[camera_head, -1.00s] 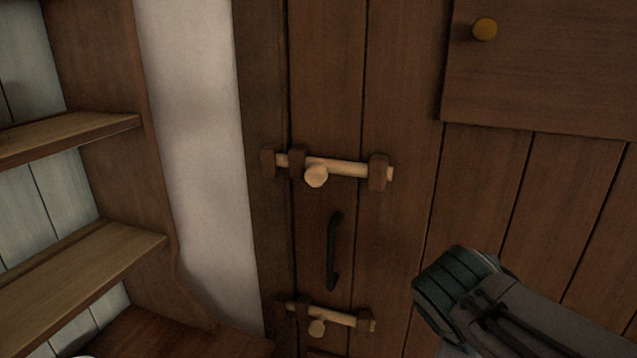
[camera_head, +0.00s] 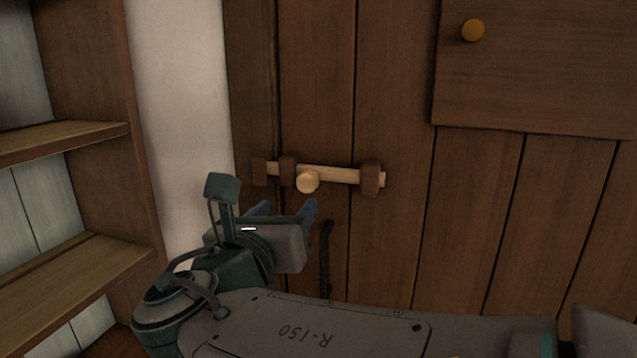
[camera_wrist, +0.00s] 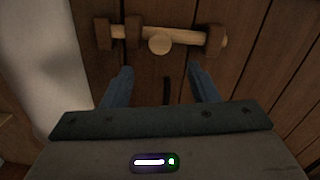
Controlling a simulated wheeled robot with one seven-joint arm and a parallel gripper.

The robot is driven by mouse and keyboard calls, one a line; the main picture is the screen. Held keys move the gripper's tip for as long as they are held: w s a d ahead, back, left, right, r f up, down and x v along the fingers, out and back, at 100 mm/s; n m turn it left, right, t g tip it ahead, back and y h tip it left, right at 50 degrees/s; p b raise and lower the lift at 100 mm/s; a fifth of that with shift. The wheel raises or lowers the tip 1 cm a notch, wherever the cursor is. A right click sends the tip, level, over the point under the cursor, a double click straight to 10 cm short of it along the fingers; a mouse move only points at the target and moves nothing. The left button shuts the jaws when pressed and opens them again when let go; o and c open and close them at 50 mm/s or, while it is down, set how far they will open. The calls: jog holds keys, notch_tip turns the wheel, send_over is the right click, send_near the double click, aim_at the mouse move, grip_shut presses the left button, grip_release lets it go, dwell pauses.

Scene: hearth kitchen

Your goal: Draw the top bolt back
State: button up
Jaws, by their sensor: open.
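The top bolt (camera_head: 335,174) is a pale wooden bar lying across dark brackets on the plank door. Its left end reaches into the bracket at the frame side (camera_head: 260,172). A round pale knob (camera_head: 307,182) sticks out from the bar, just right of the middle bracket. My gripper (camera_head: 285,208) is open and empty, a little below the knob. In the wrist view, the knob (camera_wrist: 159,44) shows beyond and between the two blue fingers (camera_wrist: 162,80), apart from them. My arm hides the lower bolt in the head view.
A black door handle (camera_head: 326,258) hangs below the bolt, partly behind my gripper. Open wooden shelves (camera_head: 70,140) stand at the left, beyond a strip of white wall (camera_head: 180,90).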

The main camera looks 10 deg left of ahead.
aim_at(306, 185)
jog(key=w, duration=0.3)
jog(key=w+p, duration=0.1)
jog(key=w, duration=0.3)
jog(key=w+p, duration=0.1)
jog(key=w, duration=0.3)
jog(key=shift+w+d, duration=0.2)
jog(key=shift+d, duration=0.05)
